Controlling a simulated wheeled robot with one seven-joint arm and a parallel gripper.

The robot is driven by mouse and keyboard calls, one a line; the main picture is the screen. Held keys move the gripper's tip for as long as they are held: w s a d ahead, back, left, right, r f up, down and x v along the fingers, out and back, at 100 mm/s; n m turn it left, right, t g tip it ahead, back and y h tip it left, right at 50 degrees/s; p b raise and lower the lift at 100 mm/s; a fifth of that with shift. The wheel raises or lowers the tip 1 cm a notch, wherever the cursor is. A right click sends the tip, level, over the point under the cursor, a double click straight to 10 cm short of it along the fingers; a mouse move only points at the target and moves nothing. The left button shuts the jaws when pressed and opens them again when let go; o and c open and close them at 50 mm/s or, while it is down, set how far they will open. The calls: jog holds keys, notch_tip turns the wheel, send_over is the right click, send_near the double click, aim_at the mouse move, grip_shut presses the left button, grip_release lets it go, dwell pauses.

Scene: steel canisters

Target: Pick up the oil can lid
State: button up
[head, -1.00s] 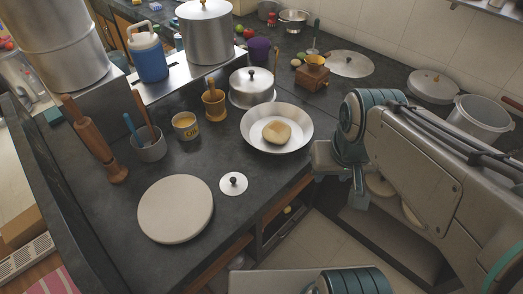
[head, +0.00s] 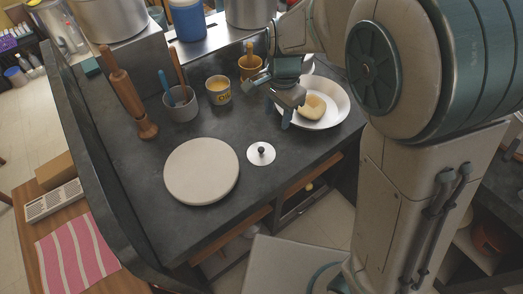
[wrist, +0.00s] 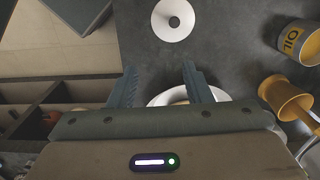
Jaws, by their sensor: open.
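The oil can lid (head: 261,153) is a small white disc with a dark knob, lying flat on the dark counter right of the round board. It also shows at the top of the wrist view (wrist: 171,20). The yellow and white oil can (head: 218,90) stands open on the counter, its OIL label showing in the wrist view (wrist: 292,41). My gripper (head: 287,110) is above the counter by the metal plate, up and right of the lid. In the wrist view its two fingers (wrist: 159,84) are apart with nothing between them, and the lid lies beyond the fingertips.
A pale round board (head: 202,171) lies left of the lid. A metal plate (head: 337,108) with a bread-like piece (head: 312,106) sits under my gripper. A grey utensil cup (head: 181,104) and yellow mortar (head: 250,68) stand behind. The counter around the lid is clear.

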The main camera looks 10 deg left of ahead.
jog(key=a+f, duration=0.2)
jog(key=a, duration=0.1)
jog(key=m, duration=0.1)
send_over(261, 149)
jog(key=f, duration=0.8)
jog(key=shift+w+d, duration=0.1)
jog(key=shift+d, duration=0.2)
jog(key=shift+a+f, duration=0.15)
jog(key=shift+f, duration=1.25)
jog(key=shift+a+f, duration=0.15)
jog(key=shift+f, duration=1.25)
grip_shut()
